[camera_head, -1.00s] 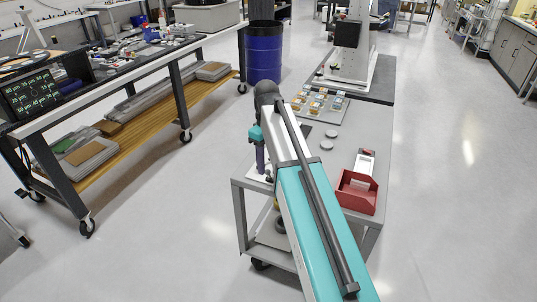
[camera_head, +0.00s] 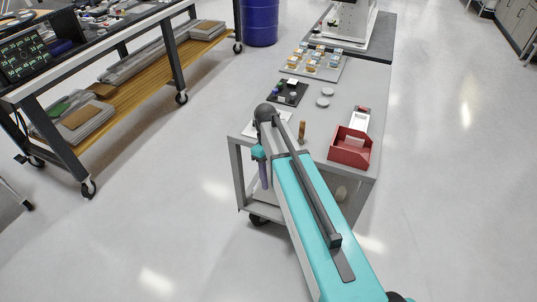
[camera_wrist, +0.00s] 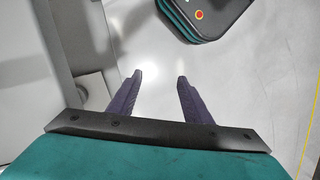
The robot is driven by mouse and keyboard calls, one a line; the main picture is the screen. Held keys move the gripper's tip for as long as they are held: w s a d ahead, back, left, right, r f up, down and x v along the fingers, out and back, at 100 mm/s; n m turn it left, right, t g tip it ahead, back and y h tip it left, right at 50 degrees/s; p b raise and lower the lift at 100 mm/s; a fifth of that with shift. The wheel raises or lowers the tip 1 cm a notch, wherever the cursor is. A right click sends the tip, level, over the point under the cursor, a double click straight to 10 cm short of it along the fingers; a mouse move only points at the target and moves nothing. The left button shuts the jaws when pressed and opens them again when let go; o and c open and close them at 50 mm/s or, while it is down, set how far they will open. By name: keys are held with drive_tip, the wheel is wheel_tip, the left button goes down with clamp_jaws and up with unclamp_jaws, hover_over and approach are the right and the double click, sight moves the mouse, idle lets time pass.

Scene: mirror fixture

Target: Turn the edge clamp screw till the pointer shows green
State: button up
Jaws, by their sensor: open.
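My gripper (camera_wrist: 159,78) is open in the wrist view, its two purple fingers apart with only pale floor between them. In the head view a purple finger (camera_head: 264,175) hangs beside the near left edge of the grey cart, low against its side. I cannot make out the edge clamp screw, its pointer or any green mark in either view. A tray of several small orange and white pieces (camera_head: 316,66) and a black plate with small parts (camera_head: 287,93) lie on the cart top, too small to read.
On the grey cart (camera_head: 350,92) stand a red bin (camera_head: 350,153), two grey discs (camera_head: 325,97) and a small brown upright piece (camera_head: 302,131). A white stand (camera_head: 345,20) is behind. A workbench (camera_head: 95,75) and blue drum (camera_head: 260,22) are left. Open floor lies right.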

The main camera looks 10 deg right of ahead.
drive_tip(key=s+f+m+g, duration=0.1)
drive_tip(key=s+f+m, duration=0.2)
drive_tip(key=s+f, duration=1.1)
drive_tip(key=s+f+m+g, duration=0.1)
drive_tip(key=s+f+m, duration=0.3)
drive_tip(key=s+f, duration=1)
drive_tip(key=shift+s, duration=2.55)
drive_tip(key=shift+f, duration=0.1)
